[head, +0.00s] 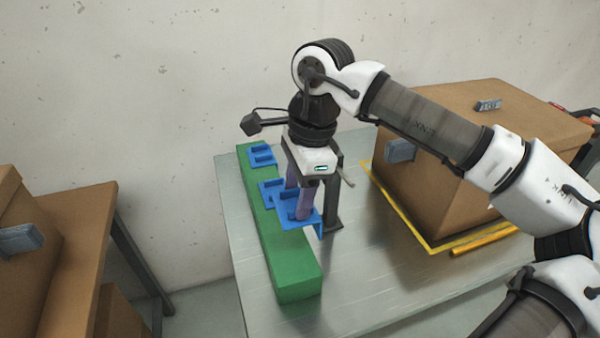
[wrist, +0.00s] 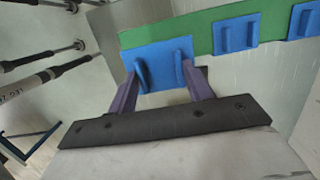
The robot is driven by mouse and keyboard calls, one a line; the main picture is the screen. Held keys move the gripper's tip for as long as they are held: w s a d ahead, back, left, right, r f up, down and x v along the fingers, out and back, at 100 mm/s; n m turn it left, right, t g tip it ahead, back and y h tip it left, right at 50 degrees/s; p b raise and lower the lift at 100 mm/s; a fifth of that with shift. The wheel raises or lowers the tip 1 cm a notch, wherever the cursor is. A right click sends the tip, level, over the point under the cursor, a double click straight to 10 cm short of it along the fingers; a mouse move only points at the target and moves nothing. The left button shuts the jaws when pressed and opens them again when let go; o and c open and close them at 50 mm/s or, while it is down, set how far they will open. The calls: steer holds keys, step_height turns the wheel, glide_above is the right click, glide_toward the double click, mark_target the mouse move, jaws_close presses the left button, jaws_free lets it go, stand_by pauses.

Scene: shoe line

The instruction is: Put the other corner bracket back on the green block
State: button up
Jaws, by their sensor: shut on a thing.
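The long green block (head: 288,262) lies on the metal table near its left edge. It also shows in the wrist view (wrist: 197,29). My gripper (head: 298,208) points down over its right side, its two purple fingers shut on a blue corner bracket (head: 312,219). In the wrist view this bracket (wrist: 158,60) is between the fingertips and overlaps the block's edge. I cannot tell whether it touches the block. Two more blue brackets sit on the block, a middle one (head: 267,189) and a far one (head: 257,150).
A large cardboard box (head: 425,200) stands on the table's right side inside a yellow outline (head: 408,232). The table's front part (head: 370,290) is clear. More boxes stand at left.

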steer(key=b, duration=0.3)
glide_above(295, 244)
steer(key=shift+w+d+f, duration=0.1)
steer(key=shift+d+f, duration=0.05)
steer(key=shift+f, duration=1.05)
steer(key=shift+d+f, duration=0.15)
steer(key=shift+f, duration=1.05)
step_height(295, 244, down, 4)
steer(key=b, duration=0.4)
steer(key=shift+f, duration=0.2)
steer(key=shift+f+b, duration=0.4)
steer(key=shift+b, duration=0.4)
steer(key=o, duration=1.5)
steer(key=shift+c, duration=0.2)
steer(key=shift+r, duration=0.1)
steer(key=shift+r+p, duration=2.2)
steer(key=shift+r, duration=1.25)
